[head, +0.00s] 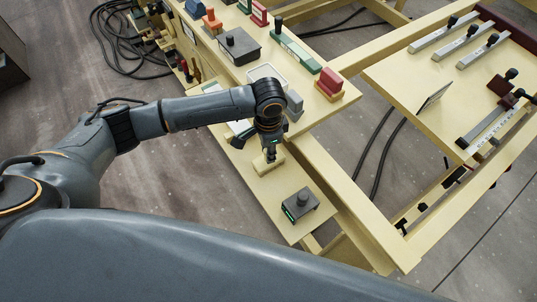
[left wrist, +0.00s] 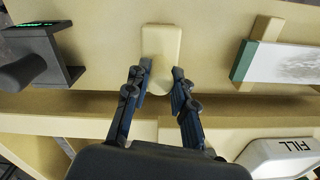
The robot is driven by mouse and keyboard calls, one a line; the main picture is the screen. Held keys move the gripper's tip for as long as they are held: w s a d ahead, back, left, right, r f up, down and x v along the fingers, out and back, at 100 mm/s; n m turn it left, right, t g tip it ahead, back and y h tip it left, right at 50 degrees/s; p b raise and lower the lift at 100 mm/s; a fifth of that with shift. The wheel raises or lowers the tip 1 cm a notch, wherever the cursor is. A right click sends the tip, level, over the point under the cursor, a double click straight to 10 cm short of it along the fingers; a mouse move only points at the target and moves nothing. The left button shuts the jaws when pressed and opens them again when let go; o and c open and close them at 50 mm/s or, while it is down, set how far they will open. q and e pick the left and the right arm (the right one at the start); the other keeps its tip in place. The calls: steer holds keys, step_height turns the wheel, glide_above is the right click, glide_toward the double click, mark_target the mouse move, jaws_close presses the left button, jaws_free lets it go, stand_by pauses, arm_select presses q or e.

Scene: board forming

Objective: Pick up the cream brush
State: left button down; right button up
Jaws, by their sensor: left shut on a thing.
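The cream brush (head: 266,164) is on the low cream shelf of the bench in the head view, directly below my left gripper (head: 269,147). In the left wrist view the cream brush (left wrist: 161,45) shows its pale rounded block, with its near end between the two dark fingers of my left gripper (left wrist: 157,80). The left gripper is shut on the brush. I cannot tell whether the brush touches the shelf. My right gripper is not in view.
A dark grey block with a knob (head: 300,204) stands nearer on the shelf. A white-topped piece with a green end (left wrist: 285,63) lies beside the brush. A white container marked FILL (left wrist: 282,155) is close by. Red, green and orange tools stand on the upper bench.

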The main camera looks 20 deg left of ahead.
arm_select(q)
steer(key=shift+r+b, duration=0.3)
steer(key=shift+r, duration=0.15)
steer(key=d+r+b, duration=0.4)
steer(key=d+r, duration=0.8)
steer(key=d, duration=0.2)
steer(key=shift+s, duration=0.25)
